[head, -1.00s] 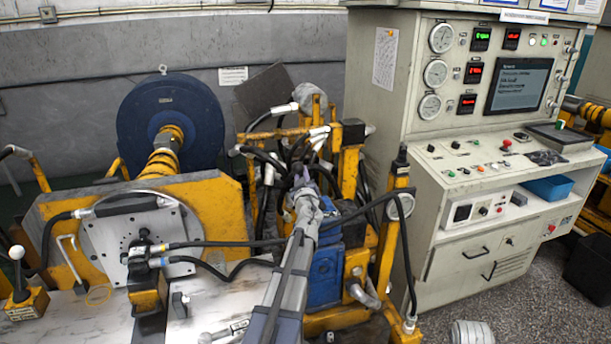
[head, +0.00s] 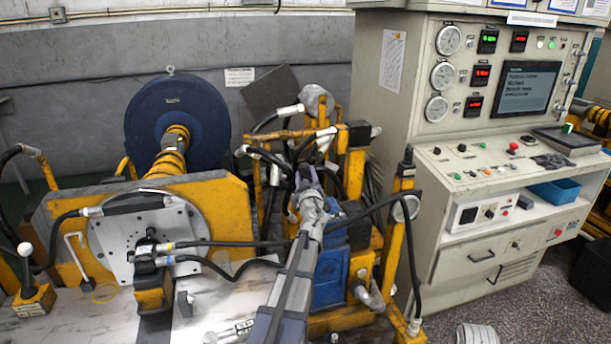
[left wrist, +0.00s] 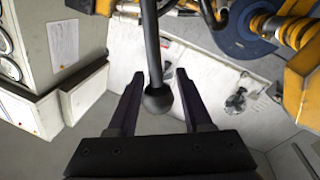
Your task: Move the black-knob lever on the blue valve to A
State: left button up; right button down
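The blue valve (head: 331,272) stands in the middle of the head view, among hoses and yellow frame parts. My left gripper (head: 311,180) is above it, and my arm covers part of the valve. In the left wrist view, the round black knob (left wrist: 158,99) on its dark rod (left wrist: 151,45) lies between the two fingers of my left gripper (left wrist: 160,76). The fingers are open, with a visible gap on both sides of the knob. In the head view the knob is hidden or too small to make out. My right gripper is not in view.
Black hoses (head: 225,243) and a yellow post (head: 398,250) with a gauge crowd the valve. A control cabinet (head: 393,120) stands to the right. A separate white-knob lever (head: 26,262) is at far left.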

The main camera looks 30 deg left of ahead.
pick_arm(q)
jog(key=v, duration=0.7)
jog(key=shift+s, duration=0.2)
jog(key=shift+d, duration=0.15)
jog(key=s+d+f+m+g+h+p, duration=0.1)
jog(key=s+d+f+m+g+h, duration=0.15)
jog(key=s+d+f, duration=0.4)
jog(key=s+d+f+m+g+h+p, duration=0.1)
jog(key=d+f+m+g+p, duration=0.2)
jog(key=d, duration=0.7)
jog(key=s+d+f+m+g+h, duration=0.2)
jog(key=s+d+f+g, duration=0.2)
jog(key=d, duration=0.4)
jog(key=s+d+f+m+g+h, duration=0.2)
jog(key=s+d+m, duration=0.2)
jog(key=s+d, duration=0.3)
jog(key=s+d+f+m+g+h+p, duration=0.1)
jog(key=s+d+m, duration=0.4)
jog(key=d, duration=0.5)
jog(key=shift+s+d+f+g+h, duration=0.2)
jog(key=shift+s+f+g+h, duration=0.5)
jog(key=shift+s+g+h, duration=0.5)
